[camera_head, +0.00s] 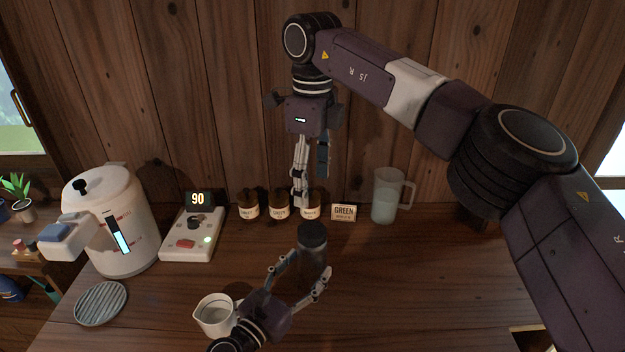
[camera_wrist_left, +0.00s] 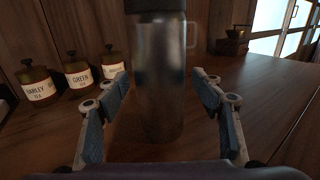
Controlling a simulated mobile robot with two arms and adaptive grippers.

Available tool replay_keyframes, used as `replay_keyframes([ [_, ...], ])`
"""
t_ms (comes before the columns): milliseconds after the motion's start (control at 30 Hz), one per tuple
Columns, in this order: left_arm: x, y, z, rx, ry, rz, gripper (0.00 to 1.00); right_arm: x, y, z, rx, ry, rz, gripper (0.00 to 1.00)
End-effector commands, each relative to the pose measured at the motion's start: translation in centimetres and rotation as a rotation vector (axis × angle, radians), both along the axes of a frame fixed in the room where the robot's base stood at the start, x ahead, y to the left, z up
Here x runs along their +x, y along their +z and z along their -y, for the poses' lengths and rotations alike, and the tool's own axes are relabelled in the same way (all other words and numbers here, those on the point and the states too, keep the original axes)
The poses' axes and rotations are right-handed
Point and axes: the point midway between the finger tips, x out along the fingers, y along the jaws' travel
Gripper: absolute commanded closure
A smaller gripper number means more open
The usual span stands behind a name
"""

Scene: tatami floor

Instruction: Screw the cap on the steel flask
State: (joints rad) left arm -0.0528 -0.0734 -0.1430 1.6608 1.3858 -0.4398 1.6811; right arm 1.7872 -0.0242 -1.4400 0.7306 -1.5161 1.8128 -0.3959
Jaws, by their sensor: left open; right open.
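The steel flask (camera_head: 313,262) stands upright on the wooden counter; its grey body also shows in the left wrist view (camera_wrist_left: 157,80). A dark cap (camera_head: 312,234) sits on its top; I cannot tell how tightly it is seated. My left gripper (camera_head: 311,266) is open, with its fingers on either side of the flask body. In the left wrist view (camera_wrist_left: 163,85) gaps show between the pads and the flask. My right gripper (camera_head: 311,188) is open and empty, pointing down behind and above the flask, in front of the jars.
A white kettle (camera_head: 128,225), control unit (camera_head: 190,243), striped coaster (camera_head: 100,303) and white cup (camera_head: 213,316) are left. The counter's right is clear.

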Motion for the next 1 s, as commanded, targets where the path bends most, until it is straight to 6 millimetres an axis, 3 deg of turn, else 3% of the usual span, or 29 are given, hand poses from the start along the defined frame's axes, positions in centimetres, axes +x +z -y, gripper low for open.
replay_keyframes([
  [200, -4.1, -0.2, -2.7, 0.002, 0.002, -0.003, 0.39, 0.0, 0.0, 0.0, 0.000, 0.000, 0.000, 0.34],
  [400, -6.4, -0.1, -4.2, 0.001, 0.001, -0.002, 0.39, 0.0, 0.0, 0.0, 0.000, 0.000, 0.000, 0.34],
  [1000, -7.3, 0.0, -4.7, 0.000, 0.001, 0.000, 0.39, 0.0, 0.0, 0.0, 0.000, 0.000, 0.000, 0.34],
])
